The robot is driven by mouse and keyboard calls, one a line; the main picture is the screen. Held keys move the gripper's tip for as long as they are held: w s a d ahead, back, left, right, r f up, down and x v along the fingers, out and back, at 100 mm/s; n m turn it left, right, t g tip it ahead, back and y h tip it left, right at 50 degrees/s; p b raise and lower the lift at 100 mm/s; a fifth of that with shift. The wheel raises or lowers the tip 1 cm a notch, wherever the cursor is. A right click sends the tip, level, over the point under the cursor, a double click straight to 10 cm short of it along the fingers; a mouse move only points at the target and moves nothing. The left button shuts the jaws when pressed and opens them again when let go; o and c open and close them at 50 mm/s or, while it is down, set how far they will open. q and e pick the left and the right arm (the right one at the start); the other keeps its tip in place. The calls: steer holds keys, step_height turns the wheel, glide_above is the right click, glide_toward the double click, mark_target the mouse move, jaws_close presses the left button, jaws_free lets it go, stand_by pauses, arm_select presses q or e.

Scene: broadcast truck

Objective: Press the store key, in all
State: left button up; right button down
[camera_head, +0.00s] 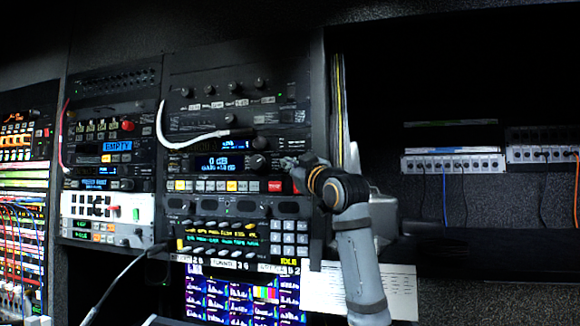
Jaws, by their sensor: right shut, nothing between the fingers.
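A rack unit with a blue display (222,163) reading "0 dB" has a row of small keys (205,186) below it. Some keys are yellow, one is orange, and a red key (275,186) sits at the right end. The lettering is too small to tell which one is the store key. My right gripper (292,163) is shut and empty, at the right edge of this unit, above and right of the red key. Its wrist hides part of the rack's right edge. I cannot tell whether the fingertips touch the panel. My left gripper is not in view.
Below is a unit with a grey keypad (289,238) and a green-lettered display (222,241). Lower still is a screen (235,298) of meters. A white cable (180,144) loops across the rack. A paper sheet (325,290) lies behind my right arm.

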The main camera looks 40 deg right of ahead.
steer(key=shift+s+a, duration=0.15)
steer(key=shift+a, duration=0.05)
steer(key=s+a, duration=0.3)
steer(key=shift+a+b, duration=0.3)
stand_by(0.4)
stand_by(0.5)
